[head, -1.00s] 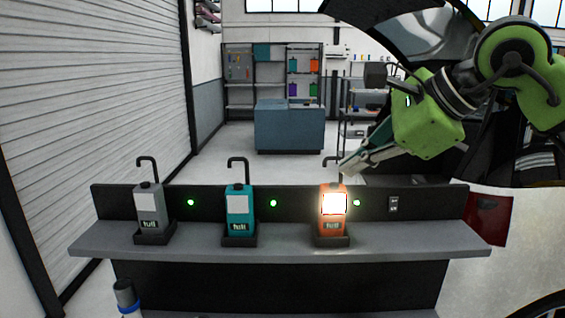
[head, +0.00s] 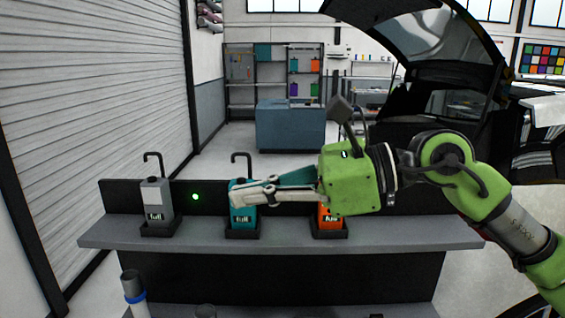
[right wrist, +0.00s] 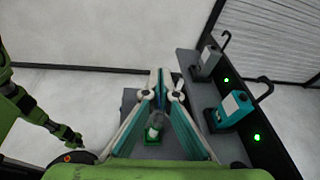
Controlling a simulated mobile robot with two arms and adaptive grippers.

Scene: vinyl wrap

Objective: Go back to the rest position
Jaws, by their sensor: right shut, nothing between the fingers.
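My right gripper (head: 240,193) is shut and empty. In the head view it points left, its fingers crossing in front of the teal bottle (head: 240,218). The gripper's green body covers much of the orange bottle (head: 325,226). In the right wrist view the fingertips (right wrist: 160,78) meet, with nothing held between them.
A grey bottle (head: 157,205) stands at the left of the grey shelf (head: 195,232), beside a green light (head: 195,197). A blue cabinet (head: 290,125) stands behind. A dark car with its lid raised (head: 440,50) is at the right. Floor beyond the shelf is clear.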

